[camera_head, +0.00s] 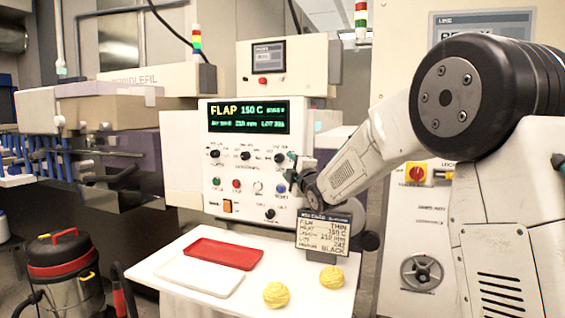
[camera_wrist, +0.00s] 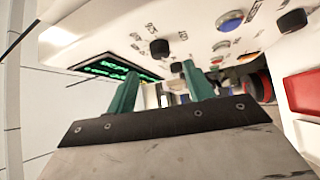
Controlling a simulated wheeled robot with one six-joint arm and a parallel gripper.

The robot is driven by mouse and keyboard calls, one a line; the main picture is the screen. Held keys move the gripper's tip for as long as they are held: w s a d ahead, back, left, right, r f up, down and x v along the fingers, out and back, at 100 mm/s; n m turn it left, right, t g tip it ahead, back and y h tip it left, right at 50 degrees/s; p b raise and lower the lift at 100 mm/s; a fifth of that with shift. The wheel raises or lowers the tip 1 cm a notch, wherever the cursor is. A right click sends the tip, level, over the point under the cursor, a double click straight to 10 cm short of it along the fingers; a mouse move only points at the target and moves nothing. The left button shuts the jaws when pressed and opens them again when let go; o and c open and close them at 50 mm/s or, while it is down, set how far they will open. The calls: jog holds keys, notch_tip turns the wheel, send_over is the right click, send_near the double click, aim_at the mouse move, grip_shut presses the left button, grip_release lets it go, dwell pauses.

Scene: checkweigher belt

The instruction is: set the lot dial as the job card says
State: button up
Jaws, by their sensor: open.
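The white control panel (camera_head: 222,175) has a row of three black dials under its green-lit display (camera_head: 248,117). I take the rightmost dial (camera_head: 280,157) to be the lot dial, but its label is too small to read. The display shows FLAP, 150 C, 210 mm and a lot number that is unclear. The job card (camera_head: 322,235) reads THIN, 150 C, 210 mm, a blurred lot line and BLACK. My gripper (camera_head: 291,167) is open in front of the panel, close to the rightmost dial. In the wrist view that dial (camera_wrist: 160,48) shows beyond the green fingertips, apart from them.
Coloured buttons and a lower black knob (camera_head: 269,213) sit below the dial row. A white table (camera_head: 180,250) in front bears a red tray (camera_head: 222,253), a white tray (camera_head: 199,278) and two yellow balls (camera_head: 276,295).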

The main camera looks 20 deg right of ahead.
aim_at(280, 159)
jog(key=x, duration=0.6)
jog(key=shift+w, duration=0.35)
jog(key=c, duration=1)
